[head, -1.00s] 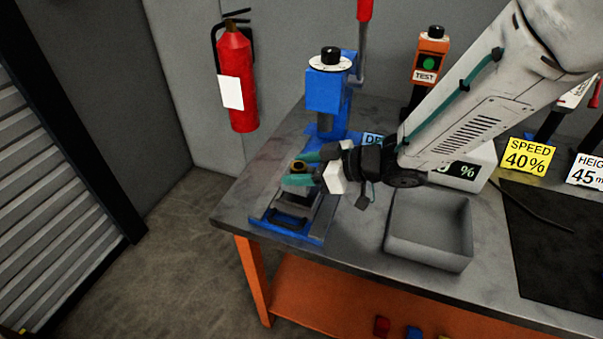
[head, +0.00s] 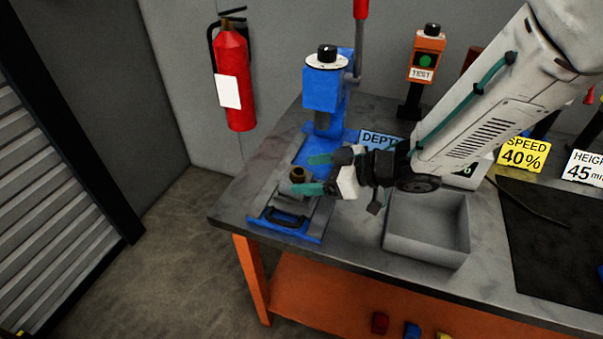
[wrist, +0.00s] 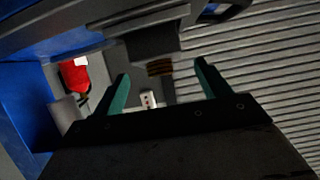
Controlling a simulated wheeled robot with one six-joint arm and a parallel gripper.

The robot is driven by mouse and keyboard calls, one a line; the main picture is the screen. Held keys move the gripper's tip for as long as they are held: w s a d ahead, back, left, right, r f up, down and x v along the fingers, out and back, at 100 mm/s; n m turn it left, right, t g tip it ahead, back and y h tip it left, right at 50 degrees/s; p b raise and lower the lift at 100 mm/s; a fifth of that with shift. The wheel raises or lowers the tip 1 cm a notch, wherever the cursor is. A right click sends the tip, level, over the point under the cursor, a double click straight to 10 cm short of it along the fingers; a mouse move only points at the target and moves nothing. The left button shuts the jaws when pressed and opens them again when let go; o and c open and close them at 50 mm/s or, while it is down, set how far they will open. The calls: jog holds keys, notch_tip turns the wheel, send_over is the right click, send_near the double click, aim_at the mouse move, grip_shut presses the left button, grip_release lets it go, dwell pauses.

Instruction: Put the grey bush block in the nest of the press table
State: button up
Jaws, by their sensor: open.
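The blue press (head: 325,92) with its red-topped lever stands behind the block. The table's dark handle (head: 287,217) is in front. An empty grey tray (head: 428,245) lies to the right. An orange test box (head: 424,66) stands at the back. The bench's left edge is close.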

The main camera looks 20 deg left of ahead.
jog(key=v, duration=0.8)
jog(key=shift+d+r, duration=0.2)
jog(key=shift+d, duration=0.2)
jog(key=w+d+r+m+t+h, duration=0.3)
jog(key=w+d+t+h, duration=0.15)
jog(key=d, duration=0.25)
jog(key=w+d+r+m+t+h, duration=0.3)
jog(key=w+d+t, duration=0.1)
jog(key=w+d, duration=0.15)
jog(key=s+d+r+m+h, duration=0.2)
jog(key=d+h, duration=0.1)
jog(key=d, duration=0.3)
jog(key=s+d+r+m+h, duration=0.1)
jog(key=d+r+m+h, duration=0.1)
jog(key=d, duration=0.4)
jog(key=s+d+m+g+h, duration=0.3)
jog(key=s+d+m, duration=0.1)
jog(key=s+d, duration=0.4)
jog(key=s+a+m+g+y, duration=0.2)
jog(key=s+g, duration=0.3)
jog(key=s, duration=1.2)
jog(key=shift+s+a+r+m, duration=0.3)
jog(key=shift+s+a+m, duration=0.1)
jog(key=shift+a, duration=0.05)
jog(key=shift+g, duration=0.25)
